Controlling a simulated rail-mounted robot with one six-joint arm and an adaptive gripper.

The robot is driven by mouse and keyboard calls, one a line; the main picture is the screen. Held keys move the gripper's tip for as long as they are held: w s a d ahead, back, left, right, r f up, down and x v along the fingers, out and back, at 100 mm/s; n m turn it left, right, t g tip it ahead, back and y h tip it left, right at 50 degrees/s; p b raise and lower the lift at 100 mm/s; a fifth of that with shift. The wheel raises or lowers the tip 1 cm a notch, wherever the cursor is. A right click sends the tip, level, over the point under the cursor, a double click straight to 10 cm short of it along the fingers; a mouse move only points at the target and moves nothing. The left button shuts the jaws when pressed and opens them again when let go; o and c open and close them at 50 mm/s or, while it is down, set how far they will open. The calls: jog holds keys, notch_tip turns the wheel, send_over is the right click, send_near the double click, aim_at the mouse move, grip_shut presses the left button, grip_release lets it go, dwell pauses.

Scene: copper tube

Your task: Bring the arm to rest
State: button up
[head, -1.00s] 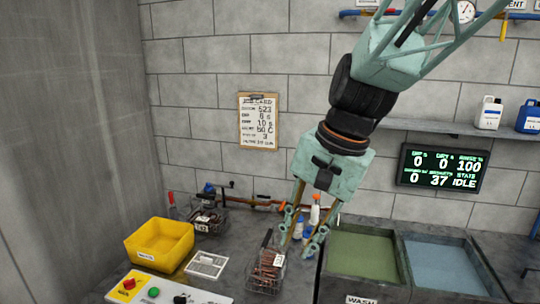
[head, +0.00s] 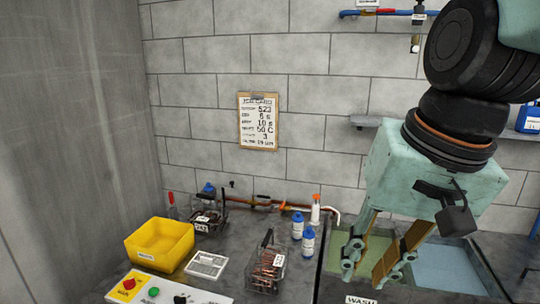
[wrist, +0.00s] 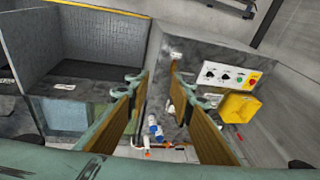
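My gripper (head: 368,264) is open and empty in the head view, hanging over the front of the wash tank (head: 345,254) at the right. In the wrist view its two fingers (wrist: 153,82) stand wide apart with nothing between them. A wire basket of copper pieces (head: 266,267) stands on the bench to the left of my gripper, apart from it. My arm hides the display and most of the shelf behind it.
A second basket (head: 208,218), a yellow bin (head: 160,243), a white tray (head: 206,264) and a control panel (head: 150,291) are on the bench at left. Blue-capped bottles (head: 308,242) stand close left of my gripper. A blue-water tank (head: 445,268) lies at right.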

jog(key=s+d+n, duration=0.1)
jog(key=s+d, duration=0.1)
jog(key=s, duration=0.3)
jog(key=s+d+n+t+h, duration=0.1)
jog(key=s+d, duration=0.2)
jog(key=s, duration=0.2)
jog(key=shift+s+d, duration=0.3)
jog(key=shift+d, duration=0.05)
jog(key=shift+r, duration=0.1)
jog(key=shift+d, duration=0.15)
dwell(0.6)
